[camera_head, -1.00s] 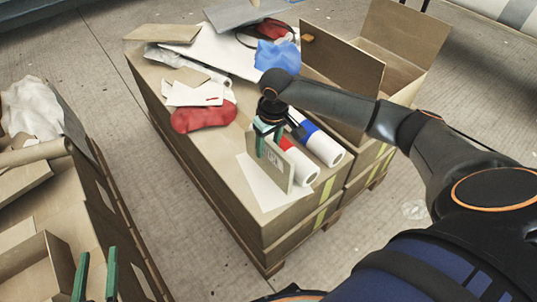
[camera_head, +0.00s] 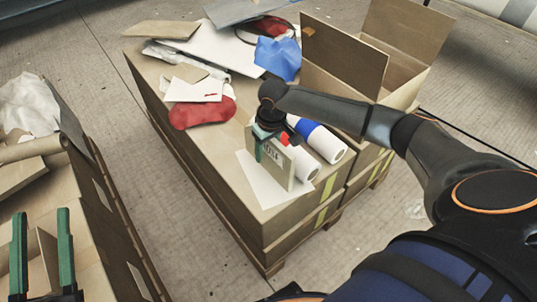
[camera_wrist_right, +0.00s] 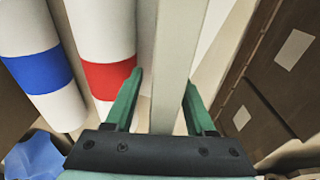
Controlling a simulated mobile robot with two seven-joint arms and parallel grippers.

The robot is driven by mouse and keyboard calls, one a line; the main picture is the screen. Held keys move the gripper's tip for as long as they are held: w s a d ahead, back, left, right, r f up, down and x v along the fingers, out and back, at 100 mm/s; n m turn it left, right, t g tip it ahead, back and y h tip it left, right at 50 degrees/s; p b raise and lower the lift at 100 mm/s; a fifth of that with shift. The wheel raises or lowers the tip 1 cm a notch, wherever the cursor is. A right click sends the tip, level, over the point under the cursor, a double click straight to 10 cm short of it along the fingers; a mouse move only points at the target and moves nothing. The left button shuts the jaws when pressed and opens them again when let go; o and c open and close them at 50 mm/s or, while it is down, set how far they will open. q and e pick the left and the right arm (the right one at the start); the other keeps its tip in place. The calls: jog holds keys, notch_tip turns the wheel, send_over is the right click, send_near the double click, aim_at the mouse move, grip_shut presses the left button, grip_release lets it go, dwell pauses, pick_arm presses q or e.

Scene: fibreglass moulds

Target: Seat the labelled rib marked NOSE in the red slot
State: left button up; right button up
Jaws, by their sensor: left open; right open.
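The rib marked NOSE (camera_head: 281,170) is a pale upright board on the near end of the middle box stack; its label is partly covered and reads roughly "OSE". My right gripper (camera_head: 271,147) is at its top edge. In the right wrist view the open right gripper (camera_wrist_right: 162,84) has one finger on each side of the rib (camera_wrist_right: 178,45), with a gap visible on at least the left side. My left gripper (camera_head: 42,235) is open and empty at the lower left. I cannot make out a red slot; red shows as a band on a white roll (camera_wrist_right: 108,75).
A blue-banded roll (camera_head: 323,143) lies beside the red-banded one, right of the rib. A white sheet (camera_head: 262,185) lies by the rib's foot. A red bag (camera_head: 202,114), blue cloth (camera_head: 278,57) and open carton (camera_head: 345,55) are behind. Another box stack (camera_head: 95,200) stands left.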

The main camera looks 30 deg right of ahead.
grip_shut()
dwell(0.4)
dwell(1.0)
